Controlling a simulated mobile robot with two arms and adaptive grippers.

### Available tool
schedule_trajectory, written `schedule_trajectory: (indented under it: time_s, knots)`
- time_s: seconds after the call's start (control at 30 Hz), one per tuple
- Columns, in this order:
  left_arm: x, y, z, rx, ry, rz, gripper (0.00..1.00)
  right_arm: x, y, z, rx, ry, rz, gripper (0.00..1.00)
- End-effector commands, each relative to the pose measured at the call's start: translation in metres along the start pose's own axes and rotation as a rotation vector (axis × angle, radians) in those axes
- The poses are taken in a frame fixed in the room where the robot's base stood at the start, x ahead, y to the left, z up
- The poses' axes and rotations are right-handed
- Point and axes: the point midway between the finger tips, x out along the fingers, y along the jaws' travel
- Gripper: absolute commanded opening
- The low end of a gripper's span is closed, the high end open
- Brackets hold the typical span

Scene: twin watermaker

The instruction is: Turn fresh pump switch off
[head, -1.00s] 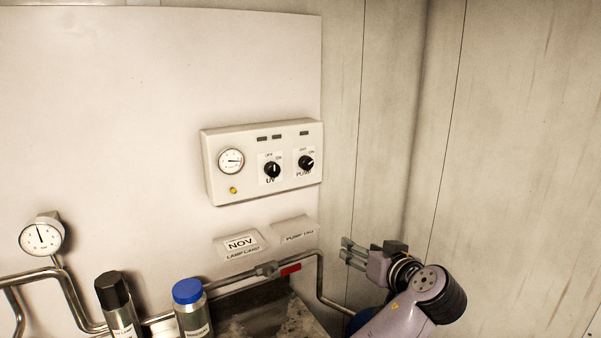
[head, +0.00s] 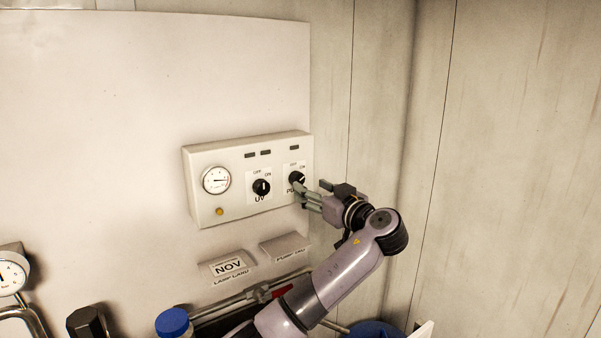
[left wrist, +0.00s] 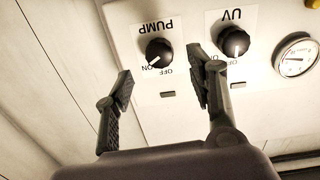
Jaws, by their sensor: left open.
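The pump switch (head: 297,178) is a round black knob marked PUMP on the right part of a white control box (head: 228,160). In the left wrist view, turned upside down, the pump knob (left wrist: 158,52) has its white mark toward ON. My left gripper (head: 311,188) is open and empty, close in front of the knob and partly over its label. In the left wrist view the left gripper (left wrist: 161,63) has its fingers spread, with the knob showing between their tips. I cannot tell if a finger touches it. My right gripper is not in view.
The UV knob (head: 261,187) sits left of the pump knob, near one finger in the wrist view. A gauge (head: 216,180) and yellow button (head: 220,211) are further left. Below are label cards (head: 228,267), a red-handled valve (head: 282,291) and a blue-capped bottle (head: 173,322).

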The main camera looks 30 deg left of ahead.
Motion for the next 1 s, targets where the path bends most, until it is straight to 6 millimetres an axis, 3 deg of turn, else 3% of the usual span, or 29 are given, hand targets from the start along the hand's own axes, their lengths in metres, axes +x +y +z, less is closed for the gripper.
schedule_trajectory:
  time_s: [0.03, 0.2, 0.4, 0.73, 1.0]
  knots:
    - [0.011, -0.001, -0.005, 0.003, 0.001, -0.003, 0.51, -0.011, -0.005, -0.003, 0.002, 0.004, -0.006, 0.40]
    - [0.041, 0.000, -0.004, 0.002, 0.000, -0.002, 0.51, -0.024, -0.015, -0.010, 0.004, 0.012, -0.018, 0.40]
    - [0.059, 0.000, -0.001, 0.001, 0.000, 0.000, 0.51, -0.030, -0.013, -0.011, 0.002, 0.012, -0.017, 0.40]
    - [0.061, 0.000, 0.001, -0.001, -0.001, 0.001, 0.51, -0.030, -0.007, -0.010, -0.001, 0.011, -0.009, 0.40]
    - [0.061, 0.000, 0.000, 0.000, -0.001, 0.001, 0.33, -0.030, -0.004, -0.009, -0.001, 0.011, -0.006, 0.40]
